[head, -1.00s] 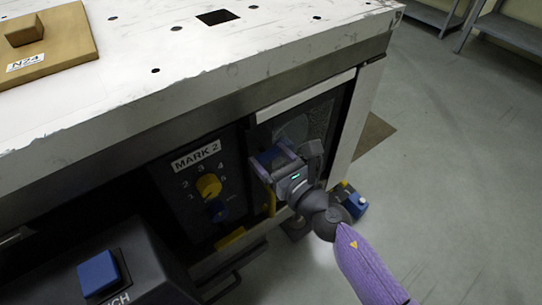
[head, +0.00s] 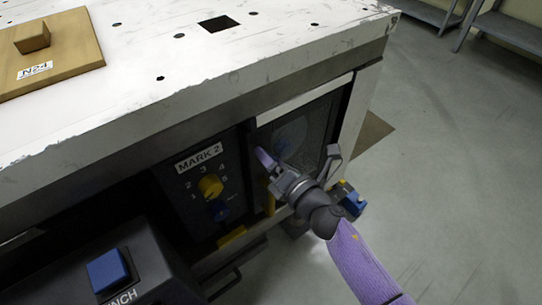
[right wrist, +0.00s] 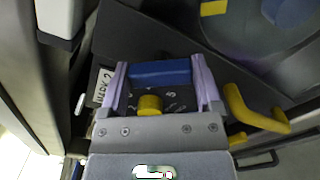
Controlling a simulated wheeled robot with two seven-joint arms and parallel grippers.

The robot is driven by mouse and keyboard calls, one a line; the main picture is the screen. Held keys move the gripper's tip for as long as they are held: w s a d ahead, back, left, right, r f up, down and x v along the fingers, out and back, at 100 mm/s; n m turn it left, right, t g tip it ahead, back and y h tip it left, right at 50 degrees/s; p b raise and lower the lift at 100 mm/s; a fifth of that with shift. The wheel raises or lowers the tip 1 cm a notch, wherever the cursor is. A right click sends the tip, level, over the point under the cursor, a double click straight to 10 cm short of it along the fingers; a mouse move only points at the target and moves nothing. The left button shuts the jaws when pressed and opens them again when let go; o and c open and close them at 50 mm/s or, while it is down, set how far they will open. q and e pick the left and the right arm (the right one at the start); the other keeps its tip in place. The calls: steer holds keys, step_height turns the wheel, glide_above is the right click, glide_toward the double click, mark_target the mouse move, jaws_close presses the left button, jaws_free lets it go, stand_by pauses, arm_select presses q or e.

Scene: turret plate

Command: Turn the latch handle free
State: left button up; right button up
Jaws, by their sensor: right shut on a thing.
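My right gripper (head: 266,160) is in front of the dark door panel under the table, right of the MARK 2 dial panel. In the right wrist view its two purple fingers stand either side of a blue bar (right wrist: 160,73), which I take to be the latch handle, and it is shut on it. In the head view the bar is hidden by the gripper. A yellow handle (head: 271,203) is just below the gripper, apart from it; it also shows in the right wrist view (right wrist: 250,112). My left gripper is not in view.
A dark box with a blue button (head: 107,271) is at lower left. The white tabletop (head: 215,62) overhangs; a wooden plate (head: 82,52) lies on it.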

steer(key=m+p, duration=0.1)
steer(key=m, duration=0.5)
steer(key=shift+m+p, duration=0.3)
steer(key=shift+m, duration=0.4)
steer(key=shift+f, duration=0.1)
steer(key=o, duration=1)
steer(key=shift+o, duration=0.2)
steer(key=shift+d, duration=0.1)
